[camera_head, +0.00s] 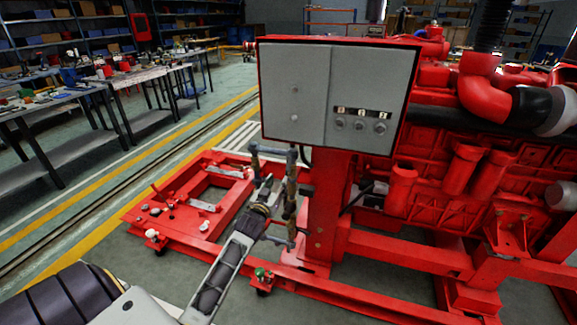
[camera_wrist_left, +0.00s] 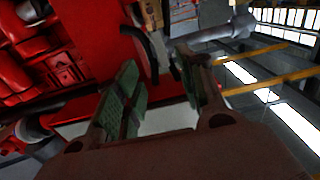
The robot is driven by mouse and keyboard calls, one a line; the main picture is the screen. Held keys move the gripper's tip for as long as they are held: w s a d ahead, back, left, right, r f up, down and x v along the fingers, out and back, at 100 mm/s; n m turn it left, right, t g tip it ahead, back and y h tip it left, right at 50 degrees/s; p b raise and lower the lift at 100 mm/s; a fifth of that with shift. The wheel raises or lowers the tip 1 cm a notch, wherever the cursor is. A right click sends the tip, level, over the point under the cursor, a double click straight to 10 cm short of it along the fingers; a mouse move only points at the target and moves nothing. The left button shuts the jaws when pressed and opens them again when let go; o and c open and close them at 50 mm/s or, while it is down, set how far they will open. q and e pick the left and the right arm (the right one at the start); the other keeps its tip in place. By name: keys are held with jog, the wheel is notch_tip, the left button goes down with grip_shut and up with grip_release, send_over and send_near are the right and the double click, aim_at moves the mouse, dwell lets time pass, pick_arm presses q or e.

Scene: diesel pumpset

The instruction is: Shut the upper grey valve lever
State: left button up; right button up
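My left gripper (camera_head: 272,190) reaches in from the lower left to the pipework beside the red post, below the grey control box. In the left wrist view its two green-padded fingers (camera_wrist_left: 157,70) stand apart, with nothing seen held between them. A grey pipe (camera_head: 270,150) shows just above the gripper in the head view, and a grey pipe end shows beyond the fingertips in the wrist view (camera_wrist_left: 222,32). A brass-coloured pipe (camera_head: 291,180) stands right of the gripper. The upper grey valve lever cannot be told clearly from the pipes and fingers. My right gripper is not in view.
The grey control box (camera_head: 330,95) overhangs the pipework on its red post (camera_head: 325,210). The red engine (camera_head: 450,160) fills the right side. The red base frame (camera_head: 370,250) runs below. Open floor lies left, before the workbenches (camera_head: 110,85).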

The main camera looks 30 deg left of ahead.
aim_at(288, 165)
pick_arm(q)
jog(key=shift+b+x, duration=0.3)
jog(key=shift+x, duration=5.8)
jog(key=shift+w, duration=0.65)
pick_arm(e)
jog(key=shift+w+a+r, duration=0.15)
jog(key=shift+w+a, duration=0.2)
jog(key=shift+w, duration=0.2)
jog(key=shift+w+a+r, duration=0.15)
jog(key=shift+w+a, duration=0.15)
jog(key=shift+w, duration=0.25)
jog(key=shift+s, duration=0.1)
pick_arm(q)
jog(key=shift+c, duration=0.7)
grip_shut()
